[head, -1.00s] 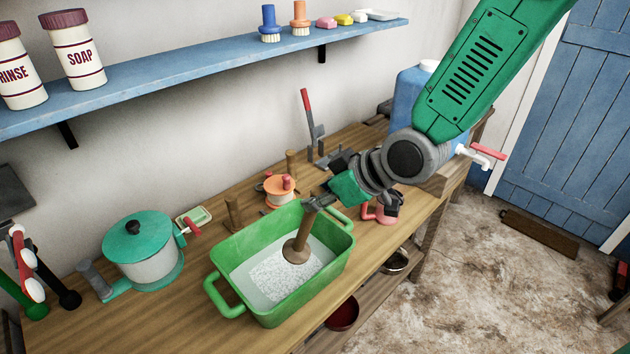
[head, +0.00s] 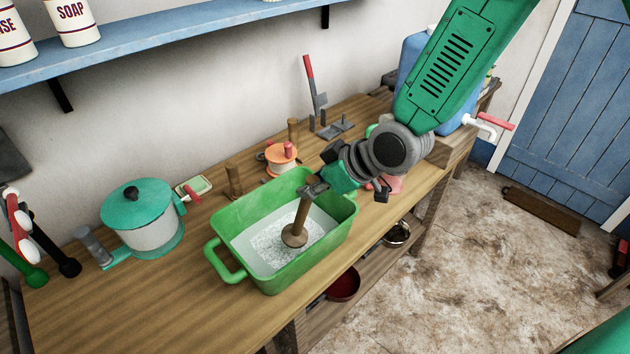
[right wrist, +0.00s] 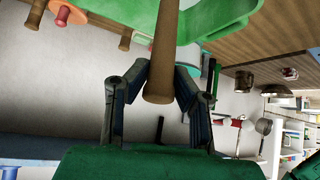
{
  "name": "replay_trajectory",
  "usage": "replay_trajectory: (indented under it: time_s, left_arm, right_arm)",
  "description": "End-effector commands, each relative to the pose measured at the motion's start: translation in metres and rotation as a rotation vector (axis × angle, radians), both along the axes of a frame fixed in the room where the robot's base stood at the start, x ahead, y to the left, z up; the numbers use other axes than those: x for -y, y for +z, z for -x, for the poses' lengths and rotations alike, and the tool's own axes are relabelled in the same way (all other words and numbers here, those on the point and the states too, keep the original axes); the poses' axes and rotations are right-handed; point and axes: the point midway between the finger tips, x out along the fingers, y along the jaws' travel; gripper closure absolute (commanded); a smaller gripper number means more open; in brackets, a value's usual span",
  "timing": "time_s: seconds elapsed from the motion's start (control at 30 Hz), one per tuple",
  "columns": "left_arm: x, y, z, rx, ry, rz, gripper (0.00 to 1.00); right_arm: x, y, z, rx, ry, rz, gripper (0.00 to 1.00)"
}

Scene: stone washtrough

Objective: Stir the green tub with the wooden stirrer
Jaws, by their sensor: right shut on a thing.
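The green tub (head: 270,276) stands on the wooden bench with whitish, speckled liquid (head: 268,242) in it. The wooden stirrer (head: 301,214) is nearly upright inside the tub, its round foot in the liquid near the middle. My right gripper (head: 314,188) is shut on the stirrer's upper handle, above the tub's far right part. In the right wrist view the stirrer (right wrist: 165,60) runs between the two fingers (right wrist: 155,85), and the tub's green wall (right wrist: 225,18) is beyond it. My left gripper does not clearly show.
A teal-lidded pot (head: 150,232) and a soap dish (head: 196,186) stand left of the tub. An orange spool (head: 281,157), wooden pegs and a red-handled lever (head: 314,85) stand behind it. A blue container with a tap (head: 488,122) is at the right. Bowls (head: 343,286) lie below.

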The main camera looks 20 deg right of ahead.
Motion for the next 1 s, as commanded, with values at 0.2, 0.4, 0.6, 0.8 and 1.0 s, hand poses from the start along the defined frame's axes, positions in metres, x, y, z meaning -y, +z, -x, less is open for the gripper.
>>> replay_trajectory:
  time_s: [0.2,0.4,0.6,0.8,1.0]
  left_arm:
    - [0.0,-0.018,0.0,0.0,0.0,0.0,0.64]
    - [0.0,-0.031,0.0,0.0,0.0,0.0,0.64]
    - [0.0,-0.043,0.0,0.0,0.0,0.0,0.64]
    - [0.0,-0.05,0.0,0.0,0.0,0.0,0.64]
    - [0.0,-0.052,0.0,0.0,0.0,0.0,0.64]
  right_arm:
    - [-0.003,-0.025,-0.004,0.0,0.001,-0.001,1.0]
    - [-0.005,-0.044,-0.009,0.001,0.0,-0.001,1.0]
    - [-0.008,-0.061,-0.012,-0.001,0.0,-0.001,1.0]
    - [-0.01,-0.071,-0.015,0.0,-0.001,-0.001,1.0]
    - [-0.01,-0.076,-0.015,-0.004,0.0,0.0,1.0]
